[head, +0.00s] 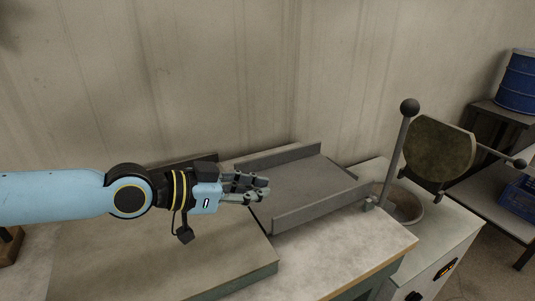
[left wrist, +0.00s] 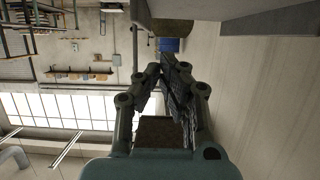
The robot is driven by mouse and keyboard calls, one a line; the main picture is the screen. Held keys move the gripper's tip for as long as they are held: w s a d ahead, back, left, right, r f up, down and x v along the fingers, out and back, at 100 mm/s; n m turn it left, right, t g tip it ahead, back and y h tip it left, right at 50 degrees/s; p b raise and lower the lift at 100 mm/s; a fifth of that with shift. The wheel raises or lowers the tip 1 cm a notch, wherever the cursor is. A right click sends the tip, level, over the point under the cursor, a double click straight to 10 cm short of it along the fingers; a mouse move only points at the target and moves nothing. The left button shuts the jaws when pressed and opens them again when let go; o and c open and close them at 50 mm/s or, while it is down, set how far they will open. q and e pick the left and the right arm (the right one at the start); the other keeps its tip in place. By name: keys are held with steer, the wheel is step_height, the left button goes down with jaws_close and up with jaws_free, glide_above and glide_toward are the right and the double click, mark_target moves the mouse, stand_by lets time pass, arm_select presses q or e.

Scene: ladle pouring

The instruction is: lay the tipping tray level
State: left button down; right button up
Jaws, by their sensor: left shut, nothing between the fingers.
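The grey tipping tray (head: 312,186) has a raised wall along each long side. It lies in the middle of the head view, with its right end by a round bin (head: 405,207). Its floor looks close to flat, but I cannot tell whether it is fully level. My left gripper (head: 264,188) is at the tray's left end, overlapping it in the picture; contact cannot be told. Its fingers are shut and empty. They also show in the left wrist view (left wrist: 166,78). My right gripper is not in view.
A lever (head: 395,152) with a black knob stands right of the tray. A round plate (head: 438,148) with a handle is tilted beside it. A low slab (head: 190,245) lies in front. A blue barrel (head: 518,84) stands at far right. A wall closes the back.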

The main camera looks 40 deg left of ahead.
arm_select(q)
steer(key=s+a, duration=0.1)
steer(key=s, duration=0.1)
steer(key=s+a, duration=0.1)
steer(key=s, duration=0.2)
steer(key=s+f, duration=0.1)
steer(key=s, duration=0.2)
steer(key=shift+s+a+p, duration=0.25)
steer(key=shift+a+p, duration=0.15)
steer(key=shift+s+a, duration=0.1)
steer(key=shift+s, duration=0.2)
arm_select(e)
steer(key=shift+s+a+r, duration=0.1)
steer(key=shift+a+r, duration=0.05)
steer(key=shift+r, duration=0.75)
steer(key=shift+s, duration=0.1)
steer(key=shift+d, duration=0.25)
